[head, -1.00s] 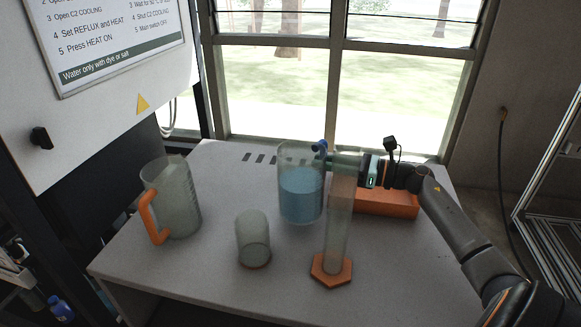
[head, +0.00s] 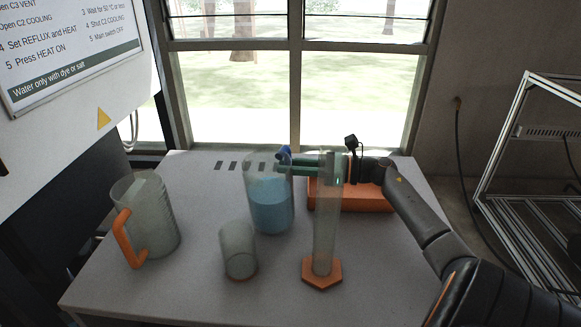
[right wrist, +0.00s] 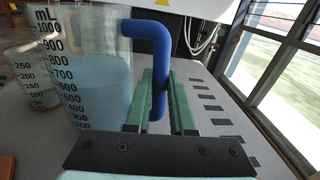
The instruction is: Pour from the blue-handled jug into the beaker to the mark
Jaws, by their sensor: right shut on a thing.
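The blue-handled jug (head: 270,208) stands upright on the table, clear, with blue liquid partly filling it; its base looks level with the tabletop. In the right wrist view the jug (right wrist: 95,80) shows black mL marks, with the liquid below its top marks. My right gripper (head: 287,168) reaches in from the right behind the clear cylinder. Its green fingers are shut on the blue handle (right wrist: 160,60), one on each side. The small clear beaker (head: 238,252) stands in front and left of the jug and looks empty. It also shows in the right wrist view (right wrist: 32,85). My left gripper is out of view.
A tall clear cylinder (head: 326,215) on an orange hexagonal foot stands right of the beaker, in front of my right gripper. An orange-handled jug (head: 150,215) stands left. An orange tray (head: 350,197) lies behind the cylinder. The table's front left is clear.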

